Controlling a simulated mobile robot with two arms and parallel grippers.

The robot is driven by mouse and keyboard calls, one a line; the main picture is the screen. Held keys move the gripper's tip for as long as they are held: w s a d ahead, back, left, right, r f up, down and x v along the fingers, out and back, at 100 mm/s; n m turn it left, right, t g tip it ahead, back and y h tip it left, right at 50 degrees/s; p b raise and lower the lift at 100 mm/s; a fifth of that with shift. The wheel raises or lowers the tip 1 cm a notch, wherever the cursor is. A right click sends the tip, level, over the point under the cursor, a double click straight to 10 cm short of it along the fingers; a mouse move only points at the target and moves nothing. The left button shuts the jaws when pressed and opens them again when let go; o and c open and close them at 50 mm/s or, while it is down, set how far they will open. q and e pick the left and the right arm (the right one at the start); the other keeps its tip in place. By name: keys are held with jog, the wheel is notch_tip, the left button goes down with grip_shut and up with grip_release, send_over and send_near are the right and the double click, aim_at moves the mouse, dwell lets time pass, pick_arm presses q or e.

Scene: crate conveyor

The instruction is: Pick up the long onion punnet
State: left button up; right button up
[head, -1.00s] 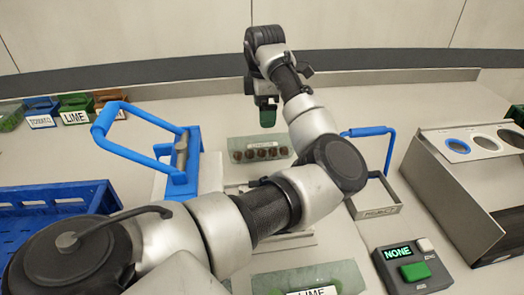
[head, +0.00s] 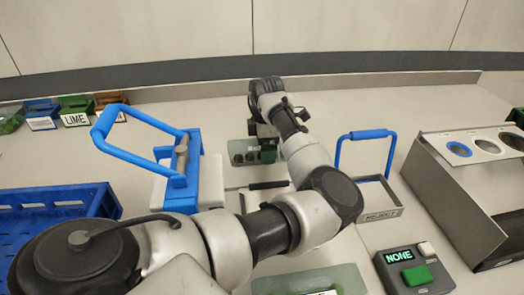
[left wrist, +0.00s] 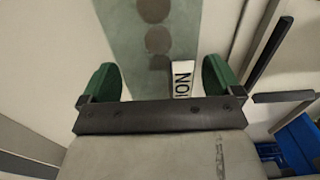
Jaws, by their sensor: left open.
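The long onion punnet (head: 236,146) is a translucent green tray with several round brown onions in a row, lying on the counter. My left gripper (head: 264,150) is at its right part, pointing down and hiding that end. In the left wrist view the punnet (left wrist: 122,28) runs up between my open green-tipped fingers (left wrist: 160,80). Its white label (left wrist: 182,76) is partly visible and shows part of the word onion. The fingers look to be on either side of it, not closed on it. Whether they touch it I cannot tell. My right gripper is not in view.
A second green punnet (head: 345,278) lies at the front, partly cut off. A blue-handled press (head: 183,175) and a blue crate (head: 100,200) stand left. A blue-handled frame (head: 385,212), a button box reading NONE (head: 405,257) and a metal chute (head: 450,200) stand right.

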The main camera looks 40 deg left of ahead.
pick_arm(q)
jog(key=c, duration=1)
jog(key=shift+r, duration=0.1)
